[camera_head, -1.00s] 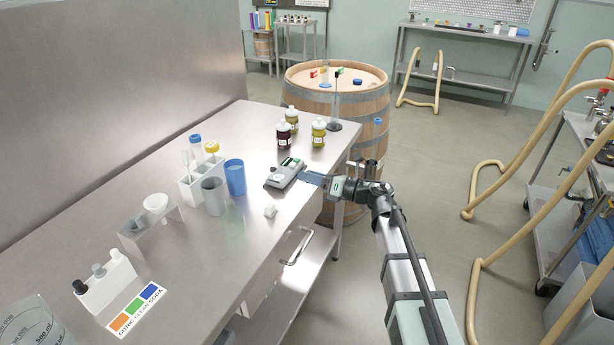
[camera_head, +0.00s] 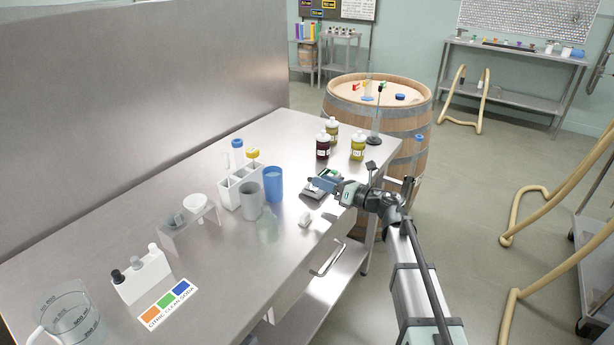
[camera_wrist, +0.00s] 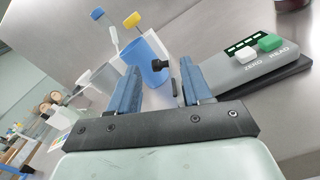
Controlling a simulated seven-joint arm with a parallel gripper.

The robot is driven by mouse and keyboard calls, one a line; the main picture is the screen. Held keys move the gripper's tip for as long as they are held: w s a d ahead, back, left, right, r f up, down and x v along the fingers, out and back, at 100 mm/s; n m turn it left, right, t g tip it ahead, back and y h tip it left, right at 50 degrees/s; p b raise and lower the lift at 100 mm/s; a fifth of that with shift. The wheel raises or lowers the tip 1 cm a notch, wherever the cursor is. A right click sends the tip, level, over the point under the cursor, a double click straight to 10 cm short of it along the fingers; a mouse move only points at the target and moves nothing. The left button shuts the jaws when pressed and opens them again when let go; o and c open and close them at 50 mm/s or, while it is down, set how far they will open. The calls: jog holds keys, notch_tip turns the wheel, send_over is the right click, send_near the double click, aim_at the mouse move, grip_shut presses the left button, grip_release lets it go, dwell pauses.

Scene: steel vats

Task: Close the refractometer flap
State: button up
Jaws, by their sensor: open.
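The refractometer (camera_head: 313,193) is a small grey box near the right edge of the steel bench. In the wrist view its body (camera_wrist: 262,72) shows a dark display, a white ZERO button and a green READ button. My gripper (camera_head: 326,182) is over the refractometer in the head view and hides part of it. In the wrist view my gripper (camera_wrist: 161,72) has its blue fingers apart.
A blue cup (camera_head: 274,184) and a grey cup (camera_head: 248,200) stand left of the refractometer. Dark and yellow bottles (camera_head: 323,146) stand behind it. A small white block (camera_head: 305,219) lies in front. A barrel (camera_head: 376,120) stands beyond the bench.

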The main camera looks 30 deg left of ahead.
jog(key=a, duration=0.6)
jog(key=shift+a, duration=0.35)
jog(key=shift+c, duration=0.4)
jog(key=c, duration=0.8)
jog(key=shift+w+m, duration=0.3)
jog(key=shift+m, duration=0.4)
